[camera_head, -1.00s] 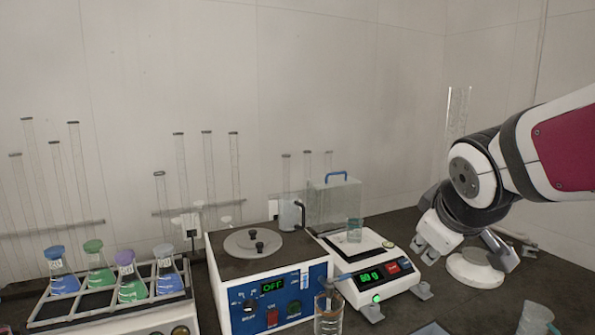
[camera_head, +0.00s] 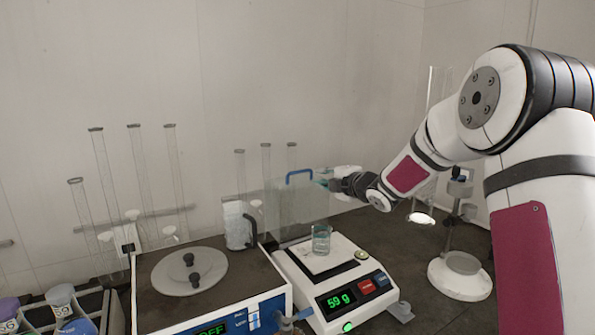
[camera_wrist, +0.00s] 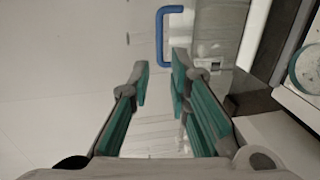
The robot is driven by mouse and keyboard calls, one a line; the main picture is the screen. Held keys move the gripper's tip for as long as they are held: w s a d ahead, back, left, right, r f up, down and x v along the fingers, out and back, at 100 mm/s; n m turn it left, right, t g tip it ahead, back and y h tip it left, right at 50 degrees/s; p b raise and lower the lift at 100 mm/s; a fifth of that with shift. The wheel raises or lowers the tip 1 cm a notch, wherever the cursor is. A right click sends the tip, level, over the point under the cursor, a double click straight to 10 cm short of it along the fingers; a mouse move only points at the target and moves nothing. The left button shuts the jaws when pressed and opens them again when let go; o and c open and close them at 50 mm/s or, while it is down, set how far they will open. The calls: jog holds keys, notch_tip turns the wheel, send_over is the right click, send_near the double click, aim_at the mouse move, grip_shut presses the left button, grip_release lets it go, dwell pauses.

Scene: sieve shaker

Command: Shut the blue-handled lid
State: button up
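The clear lid (camera_head: 303,208) stands raised at the back of the white balance (camera_head: 318,292). Its blue handle (camera_head: 300,173) is on its top edge. My gripper (camera_head: 326,184) is at the lid's upper right, just right of the handle. In the wrist view, the handle (camera_wrist: 160,38) lies beyond the fingertips of my gripper (camera_wrist: 161,72). The teal-padded fingers are apart with nothing between them. Whether a finger touches the lid cannot be told. A small glass beaker (camera_head: 321,239) stands on the balance pan, and the display reads 59 g.
A machine with a round grey lid (camera_head: 189,271) stands left of the balance. A clear jug (camera_head: 238,228) is behind it. A stand with a white round base (camera_head: 462,290) is on the right. Tall glass tubes stand along the wall.

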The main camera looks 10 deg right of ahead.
aim_at(301, 172)
jog(key=x, duration=1.3)
jog(key=shift+w, duration=0.2)
grip_shut()
